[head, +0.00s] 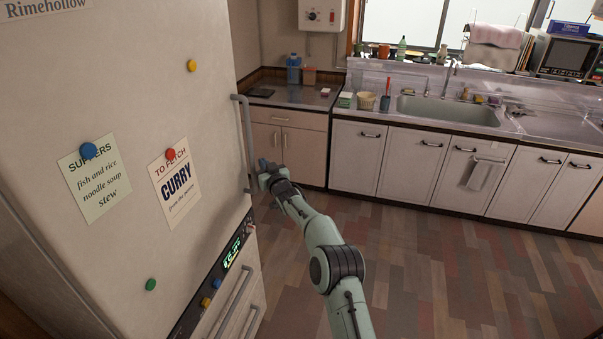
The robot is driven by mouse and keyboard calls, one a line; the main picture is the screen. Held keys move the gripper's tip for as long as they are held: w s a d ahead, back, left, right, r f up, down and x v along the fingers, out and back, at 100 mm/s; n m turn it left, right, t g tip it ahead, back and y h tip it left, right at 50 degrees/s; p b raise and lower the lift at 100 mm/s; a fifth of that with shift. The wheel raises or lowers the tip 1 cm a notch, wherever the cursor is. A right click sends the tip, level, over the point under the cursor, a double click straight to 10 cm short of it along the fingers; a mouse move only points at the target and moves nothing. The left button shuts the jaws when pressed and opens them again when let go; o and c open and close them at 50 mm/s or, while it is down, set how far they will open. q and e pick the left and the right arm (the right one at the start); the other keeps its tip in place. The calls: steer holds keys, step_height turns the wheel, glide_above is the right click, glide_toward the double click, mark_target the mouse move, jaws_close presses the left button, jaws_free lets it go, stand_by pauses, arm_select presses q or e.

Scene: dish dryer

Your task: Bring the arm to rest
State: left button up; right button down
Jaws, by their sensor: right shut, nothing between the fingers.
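My right arm reaches up from the bottom of the head view, pale green with dark joints. My left gripper is not in view.
A large fridge (130,45) fills the left side, with notes, magnets and a tall handle (243,130). Counters with white cabinets (405,165) and a sink (448,110) run along the back. The wooden floor (440,270) is clear.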

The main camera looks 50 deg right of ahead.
steer(key=s+d+b, duration=0.1)
steer(key=s+d, duration=0.3)
steer(key=s, duration=0.5)
steer(key=shift+s+b, duration=0.3)
steer(key=shift+b, duration=0.1)
steer(key=shift+d, duration=0.1)
